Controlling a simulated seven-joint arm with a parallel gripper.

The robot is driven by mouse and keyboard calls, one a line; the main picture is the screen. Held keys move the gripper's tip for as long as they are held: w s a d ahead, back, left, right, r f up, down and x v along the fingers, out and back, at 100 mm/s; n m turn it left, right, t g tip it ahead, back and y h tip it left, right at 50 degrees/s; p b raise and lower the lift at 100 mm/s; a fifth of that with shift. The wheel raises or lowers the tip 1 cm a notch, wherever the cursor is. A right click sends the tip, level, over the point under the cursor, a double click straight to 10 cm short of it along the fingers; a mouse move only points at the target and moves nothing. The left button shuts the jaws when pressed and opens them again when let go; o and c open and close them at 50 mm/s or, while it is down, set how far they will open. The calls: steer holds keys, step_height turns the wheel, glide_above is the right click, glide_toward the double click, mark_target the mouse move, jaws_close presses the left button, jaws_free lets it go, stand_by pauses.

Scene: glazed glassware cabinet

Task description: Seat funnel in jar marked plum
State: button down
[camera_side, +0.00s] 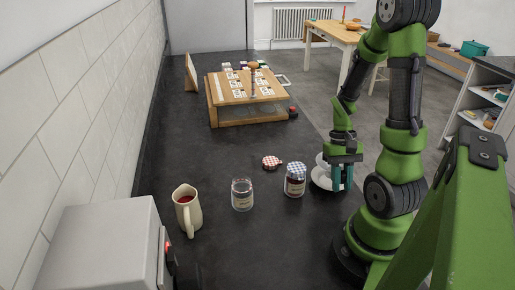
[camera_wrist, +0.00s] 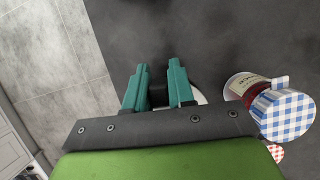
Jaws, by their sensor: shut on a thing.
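My gripper (camera_side: 343,184) is low at the right of the dark worktop, beside a white dish (camera_side: 319,180). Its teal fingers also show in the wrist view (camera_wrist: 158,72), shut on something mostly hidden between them. A pale shape (camera_side: 321,159) shows just left of the gripper; it may be part of the funnel, but its outline is hidden. An open glass jar (camera_side: 242,197) with a pale label stands left of centre. A jar with a blue checked lid (camera_side: 295,182) and dark red contents stands between it and my gripper. Neither label is readable in the side view.
A red checked lid (camera_side: 271,162) lies behind the jars. A cream jug (camera_side: 187,211) with red contents stands at left, near a grey appliance (camera_side: 100,245). A wooden glazed case (camera_side: 250,98) is farther back. The worktop between is clear.

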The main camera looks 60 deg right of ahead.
step_height(320, 180, up, 6)
steer(key=shift+r, duration=0.25)
steer(key=w+a+r+n+g+h, duration=0.25)
steer(key=w+a+n, duration=0.35)
steer(key=w+a, duration=1.05)
steer(key=shift+t+y, duration=0.35)
steer(key=shift+t, duration=0.2)
steer(key=shift+w+a+x, duration=0.1)
steer(key=shift+a+x, duration=0.05)
steer(key=shift+x, duration=0.75)
steer(key=shift+w+a+x, duration=0.1)
steer(key=shift+a+x, duration=0.05)
steer(key=shift+x, duration=0.75)
steer(key=shift+a+x, duration=0.2)
steer(key=shift+x, duration=0.7)
steer(key=shift+c, duration=2)
jaws_free()
